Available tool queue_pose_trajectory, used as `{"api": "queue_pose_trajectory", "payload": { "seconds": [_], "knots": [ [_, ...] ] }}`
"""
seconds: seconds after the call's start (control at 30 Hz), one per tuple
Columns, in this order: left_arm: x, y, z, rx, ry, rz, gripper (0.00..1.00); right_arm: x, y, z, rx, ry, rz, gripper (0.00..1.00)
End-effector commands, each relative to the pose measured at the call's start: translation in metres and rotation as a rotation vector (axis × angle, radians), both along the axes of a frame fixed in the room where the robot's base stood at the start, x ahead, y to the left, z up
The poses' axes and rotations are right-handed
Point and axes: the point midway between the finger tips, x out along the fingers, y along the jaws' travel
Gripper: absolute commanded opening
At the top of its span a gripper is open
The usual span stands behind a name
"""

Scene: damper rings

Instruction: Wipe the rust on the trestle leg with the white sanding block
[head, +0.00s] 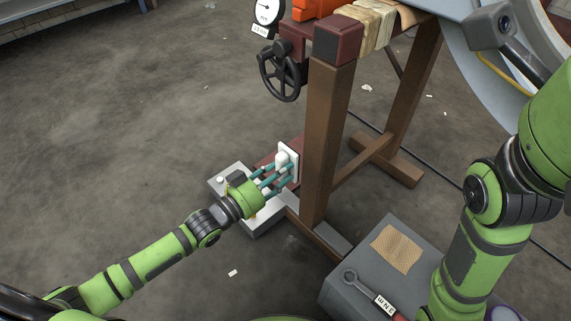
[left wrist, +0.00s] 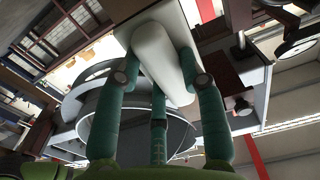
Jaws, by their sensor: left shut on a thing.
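The white sanding block (head: 284,160) is held in my left gripper (head: 276,177), whose teal fingers close around its grip. The block's flat plate stands roughly upright just left of the brown trestle leg (head: 325,150). I cannot tell whether it touches the leg. In the left wrist view the white block (left wrist: 160,50) lies between the fingers of my left gripper (left wrist: 162,80). A dark red-brown surface shows behind the block; I cannot make out a separate rust patch. My right arm enters at the right, but its gripper is out of frame.
A pale box (head: 262,226) lies on the floor beneath my left gripper. A valve with a black handwheel (head: 279,72) and a gauge (head: 266,12) are at the trestle's upper left. A grey case (head: 345,262) bears a tan sheet (head: 397,249) and a wrench (head: 362,288). Floor at left is clear.

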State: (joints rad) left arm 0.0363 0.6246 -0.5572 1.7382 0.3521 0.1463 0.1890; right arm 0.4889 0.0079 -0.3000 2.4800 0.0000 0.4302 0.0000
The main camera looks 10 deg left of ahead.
Motion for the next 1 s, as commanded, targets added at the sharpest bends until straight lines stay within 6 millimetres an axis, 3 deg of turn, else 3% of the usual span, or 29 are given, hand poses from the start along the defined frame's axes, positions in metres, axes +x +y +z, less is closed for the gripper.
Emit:
{"api": "queue_pose_trajectory", "payload": {
  "seconds": [0.33,0.7,1.0],
  "knots": [
    [-0.002,0.002,0.0,0.0,0.0,0.0,0.04,0.0,0.0,0.002,0.0,0.0,0.0,0.4],
    [-0.025,0.017,0.001,-0.001,-0.001,0.0,0.04,0.0,0.0,0.016,0.0,0.0,0.0,0.4],
    [-0.026,0.013,0.002,-0.003,-0.001,0.0,0.04,0.002,0.0,0.013,-0.002,0.01,-0.001,0.4]
  ]
}}
